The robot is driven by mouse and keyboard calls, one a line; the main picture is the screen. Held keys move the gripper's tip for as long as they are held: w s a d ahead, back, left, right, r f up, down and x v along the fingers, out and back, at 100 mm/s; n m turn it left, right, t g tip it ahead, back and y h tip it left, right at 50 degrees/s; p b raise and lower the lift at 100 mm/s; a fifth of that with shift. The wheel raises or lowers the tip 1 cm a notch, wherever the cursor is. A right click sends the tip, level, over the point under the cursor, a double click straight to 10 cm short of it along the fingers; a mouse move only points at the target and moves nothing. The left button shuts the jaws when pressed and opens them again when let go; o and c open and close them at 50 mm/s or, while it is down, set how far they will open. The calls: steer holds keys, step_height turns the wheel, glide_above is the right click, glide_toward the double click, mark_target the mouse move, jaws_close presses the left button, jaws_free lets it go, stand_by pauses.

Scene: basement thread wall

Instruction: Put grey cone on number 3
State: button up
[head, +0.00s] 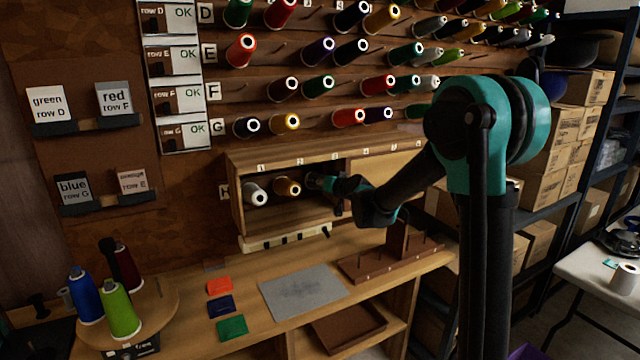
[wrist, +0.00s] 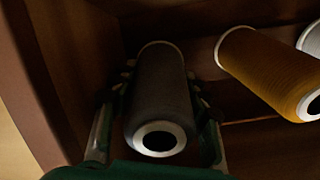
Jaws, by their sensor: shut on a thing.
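The grey cone (wrist: 160,95) is dark, with white ends, and sits between the fingers of my gripper (wrist: 155,135) in the wrist view. In the head view my gripper (head: 328,183) reaches into the open wooden cubby (head: 238,205), shut on the grey cone (head: 313,180), which is partly hidden. The number 3 label (head: 333,153) is on the cubby's top edge, above the gripper. Whether the cone is on a peg cannot be seen.
A brown-gold cone (head: 287,187) lies close beside the grey one, also in the wrist view (wrist: 270,75). A white cone (head: 255,194) is farther left. The cubby's side wall is close in the wrist view. A grey mat (head: 302,290) lies on the bench below.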

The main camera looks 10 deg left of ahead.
steer(key=o, duration=1.4)
steer(key=shift+o, duration=0.2)
